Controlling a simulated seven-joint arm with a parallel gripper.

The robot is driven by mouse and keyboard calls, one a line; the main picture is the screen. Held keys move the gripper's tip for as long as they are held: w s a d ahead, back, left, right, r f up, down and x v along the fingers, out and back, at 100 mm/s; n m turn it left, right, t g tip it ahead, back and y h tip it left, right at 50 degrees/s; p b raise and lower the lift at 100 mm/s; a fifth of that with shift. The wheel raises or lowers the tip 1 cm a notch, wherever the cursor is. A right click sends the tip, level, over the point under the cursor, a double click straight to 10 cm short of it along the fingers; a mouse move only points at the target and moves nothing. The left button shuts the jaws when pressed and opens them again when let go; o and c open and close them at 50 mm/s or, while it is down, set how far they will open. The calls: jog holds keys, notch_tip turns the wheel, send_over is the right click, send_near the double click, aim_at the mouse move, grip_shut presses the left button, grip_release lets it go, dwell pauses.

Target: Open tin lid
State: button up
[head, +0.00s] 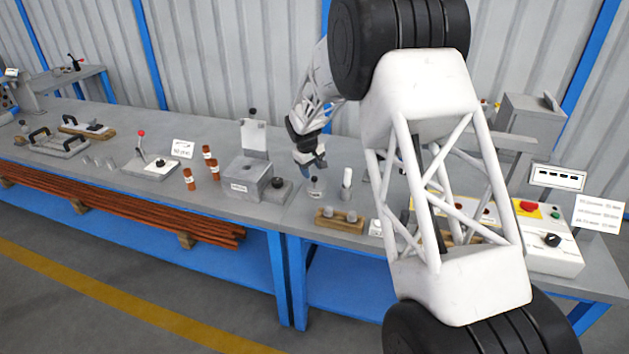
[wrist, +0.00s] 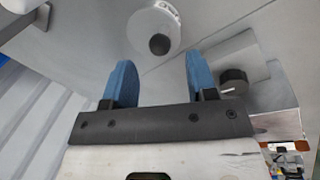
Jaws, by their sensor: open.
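A small round tin (head: 315,190) stands on the grey bench below my gripper (head: 312,163), with a dark knob on top. In the wrist view a pale round lid (wrist: 146,22) with a black ball knob (wrist: 159,44) lies ahead of the fingertips. My gripper (wrist: 158,65) has its two blue fingers apart with nothing between them. The knob appears roughly midway between the fingers but beyond their tips. The lid appears to be on the tin; the tin's side is mostly hidden in the wrist view.
A pale upright cylinder (head: 347,181) stands close right of the tin. A grey box with a raised lid (head: 248,172) stands left. A wooden block (head: 335,225) holding grey cylinders sits in front. A control box (head: 555,250) is far right. My arm hides part of the bench.

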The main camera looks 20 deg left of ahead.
aim_at(314, 180)
jog(key=shift+w+d+f, duration=0.1)
jog(key=shift+w+f, duration=0.05)
jog(key=shift+f, duration=0.75)
jog(key=shift+w+d+f, duration=0.1)
jog(key=shift+w+f, duration=0.05)
jog(key=shift+f, duration=0.8)
jog(key=shift+w+d+f, duration=0.1)
jog(key=shift+w+f, duration=0.05)
jog(key=shift+f, duration=0.75)
jog(key=shift+c, duration=0.3)
grip_shut()
